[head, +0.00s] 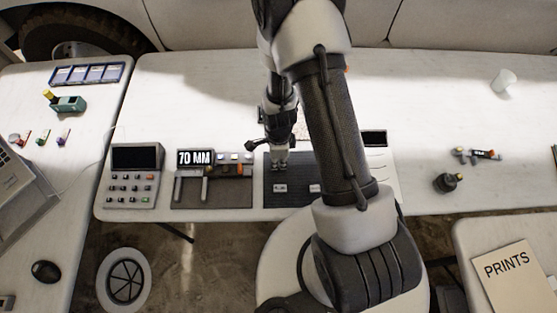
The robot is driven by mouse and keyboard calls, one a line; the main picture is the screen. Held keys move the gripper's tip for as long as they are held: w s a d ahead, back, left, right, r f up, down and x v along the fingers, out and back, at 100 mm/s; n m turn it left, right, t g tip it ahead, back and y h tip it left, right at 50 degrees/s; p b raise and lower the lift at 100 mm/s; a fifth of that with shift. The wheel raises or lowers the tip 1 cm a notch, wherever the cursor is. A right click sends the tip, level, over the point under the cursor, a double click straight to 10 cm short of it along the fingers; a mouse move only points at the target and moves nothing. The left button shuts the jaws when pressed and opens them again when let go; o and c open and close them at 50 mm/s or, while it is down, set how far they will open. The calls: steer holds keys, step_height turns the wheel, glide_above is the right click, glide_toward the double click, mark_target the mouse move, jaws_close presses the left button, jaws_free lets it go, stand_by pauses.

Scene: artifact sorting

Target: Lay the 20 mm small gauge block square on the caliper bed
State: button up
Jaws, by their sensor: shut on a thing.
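My gripper (280,169) is in the head view, over the back part of the dark mat (272,203), right of the caliper. It is shut on a small piece, most likely the 20 mm gauge block; the piece is too small and too covered by the fingers to make out. The caliper (238,171) has a black display reading "70 MM" and two grey jaws pointing to the front. Its dark bed (226,198) lies beneath, and no block shows on it. Two pale label-like marks show on the mat; my arm hides its right part.
A grey keypad box (136,175) stands left of the caliper. A white cup (503,81), a dark round-based object (447,182) and small parts are at the right. A blue tray (87,73) is on the left table. The table behind the caliper is clear.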

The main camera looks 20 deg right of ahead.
mark_target(279, 162)
step_height(279, 162, up, 18)
steer(key=p, duration=0.5)
steer(key=shift+r, duration=0.25)
